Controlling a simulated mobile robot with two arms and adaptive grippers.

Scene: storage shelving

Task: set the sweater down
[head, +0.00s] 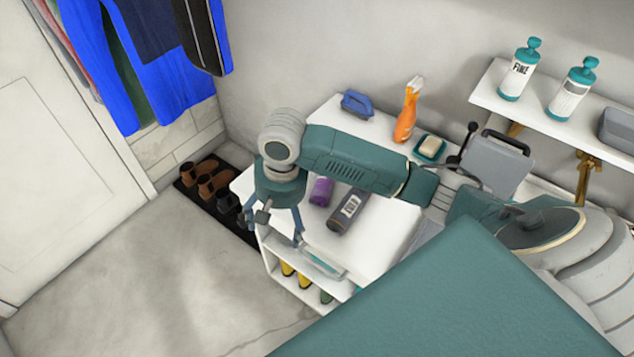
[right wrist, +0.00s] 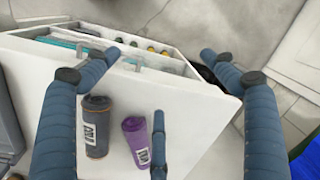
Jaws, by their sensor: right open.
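My right gripper (head: 272,230) is open and empty above the front left edge of the white cabinet (head: 385,250). Its spread fingers also show in the right wrist view (right wrist: 157,68). A dark grey roll with a pale label (head: 348,210) lies on the cabinet top; it also shows in the right wrist view (right wrist: 96,127). A smaller purple labelled roll (head: 321,191) lies beside it, and also shows in the right wrist view (right wrist: 136,140). The gripper touches neither roll. I cannot tell which, if either, is the sweater. My left gripper is not in view.
A blue brush (head: 357,103), an orange spray bottle (head: 406,112) and a soap dish (head: 430,148) stand on the rear ledge. Teal-capped bottles (head: 518,70) stand on a wall shelf. Shoes (head: 212,183) line a dark mat. Blue clothes (head: 150,60) hang upper left. The floor at left is clear.

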